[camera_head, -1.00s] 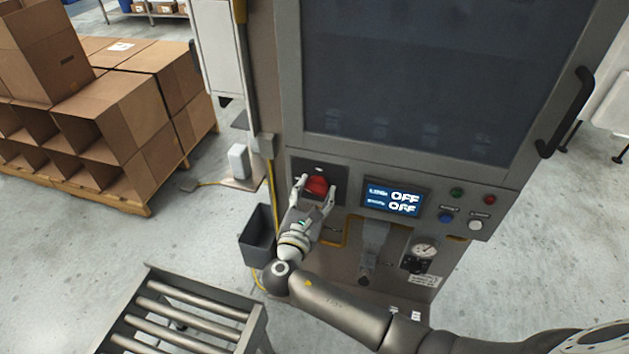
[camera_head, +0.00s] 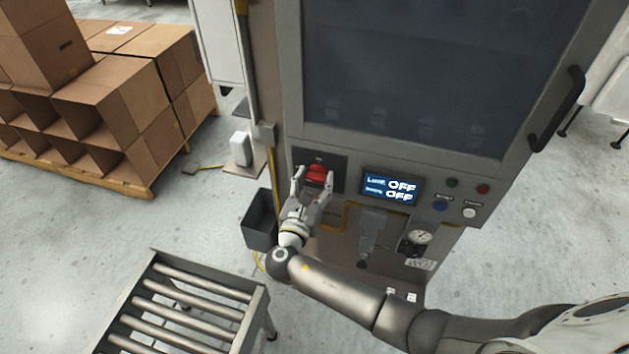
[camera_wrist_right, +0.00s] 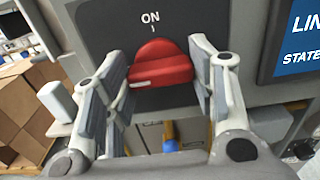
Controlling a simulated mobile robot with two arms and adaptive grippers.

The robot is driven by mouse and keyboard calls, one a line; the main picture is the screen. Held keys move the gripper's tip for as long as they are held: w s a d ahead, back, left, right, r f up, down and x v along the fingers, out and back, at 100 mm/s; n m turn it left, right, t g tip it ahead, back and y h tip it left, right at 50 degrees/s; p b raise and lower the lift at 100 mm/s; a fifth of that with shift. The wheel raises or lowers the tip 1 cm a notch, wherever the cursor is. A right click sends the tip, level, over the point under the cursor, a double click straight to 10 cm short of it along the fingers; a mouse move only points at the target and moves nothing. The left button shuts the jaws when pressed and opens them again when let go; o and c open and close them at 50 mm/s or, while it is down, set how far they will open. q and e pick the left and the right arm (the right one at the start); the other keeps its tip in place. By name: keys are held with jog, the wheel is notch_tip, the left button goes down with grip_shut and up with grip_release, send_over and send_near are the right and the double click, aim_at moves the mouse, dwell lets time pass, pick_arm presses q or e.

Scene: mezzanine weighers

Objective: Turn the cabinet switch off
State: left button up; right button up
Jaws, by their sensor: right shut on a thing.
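The cabinet switch is a red rotary knob (camera_head: 317,174) on a dark plate at the left of the cabinet's front panel. In the right wrist view the knob (camera_wrist_right: 161,65) sits below a white "ON" mark, and its grip bar lies roughly level. My right gripper (camera_head: 313,184) has its fingers on both sides of the knob and is shut on it; its fingers also show in the right wrist view (camera_wrist_right: 162,90). The display (camera_head: 390,187) beside the switch reads "OFF" on two lines. My left gripper is not in view.
The cabinet door has a black handle (camera_head: 558,110). A dark bin (camera_head: 260,222) hangs left of my gripper. A roller conveyor (camera_head: 190,305) stands at lower left, and boxes (camera_head: 120,95) are stacked behind.

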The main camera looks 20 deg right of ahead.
jog(key=o, duration=0.9)
jog(key=shift+f, duration=0.15)
jog(key=shift+c, duration=0.2)
jog(key=shift+o, duration=0.8)
jog(key=shift+s+a, duration=0.1)
jog(key=v, duration=1.1)
jog(key=shift+s+a, duration=0.25)
jog(key=shift+s, duration=0.05)
